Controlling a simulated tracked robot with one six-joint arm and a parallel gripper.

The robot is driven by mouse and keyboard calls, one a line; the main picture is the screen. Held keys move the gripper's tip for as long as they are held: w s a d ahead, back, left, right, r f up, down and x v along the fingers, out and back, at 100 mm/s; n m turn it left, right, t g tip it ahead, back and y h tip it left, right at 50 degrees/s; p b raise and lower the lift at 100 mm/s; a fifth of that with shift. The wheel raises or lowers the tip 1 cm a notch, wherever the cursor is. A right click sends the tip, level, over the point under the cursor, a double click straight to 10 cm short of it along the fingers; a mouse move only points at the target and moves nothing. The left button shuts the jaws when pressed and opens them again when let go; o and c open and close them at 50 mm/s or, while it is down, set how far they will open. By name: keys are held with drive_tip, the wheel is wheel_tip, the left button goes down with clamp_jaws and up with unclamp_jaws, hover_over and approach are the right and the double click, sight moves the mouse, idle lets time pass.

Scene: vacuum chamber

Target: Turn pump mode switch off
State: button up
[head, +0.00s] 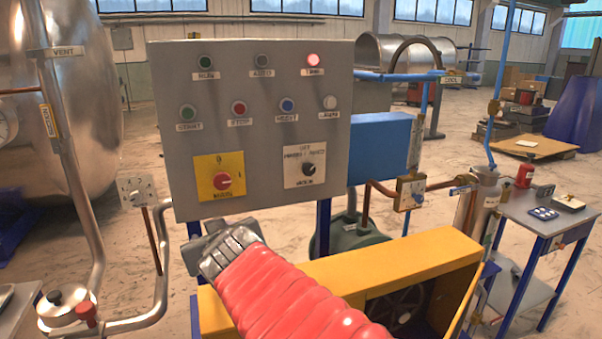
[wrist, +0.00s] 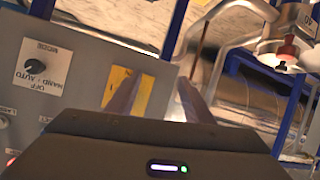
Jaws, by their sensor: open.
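The pump mode switch (head: 308,169) is a black rotary knob on a white plate at the lower right of the grey control panel (head: 255,140). Its plate carries OFF, HAND and AUTO markings; the knob's exact pointing is too small to tell. In the wrist view the switch (wrist: 35,66) shows upside down at the left. My gripper (head: 207,245) is below the panel's lower edge, left of and below the switch, at the end of my red-sleeved arm. In the wrist view my gripper (wrist: 158,98) has its two fingers apart with nothing between them, away from the knob.
A yellow plate with a red knob (head: 222,180) is left of the switch, and partly behind a finger in the wrist view. Buttons and lamps fill the panel above; one red lamp (head: 313,60) is lit. A yellow housing (head: 380,270) and pipes stand nearby.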

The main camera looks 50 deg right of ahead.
drive_tip(key=w+d+r+t, duration=0.35)
drive_tip(key=d+r, duration=0.25)
drive_tip(key=d, duration=0.2)
drive_tip(key=m+h, duration=0.3)
drive_tip(key=h, duration=0.1)
approach(310, 169)
drive_tip(key=v, duration=0.6)
drive_tip(key=shift+s+d+r, duration=0.15)
drive_tip(key=x, duration=1.4)
drive_tip(key=shift+c, duration=0.2)
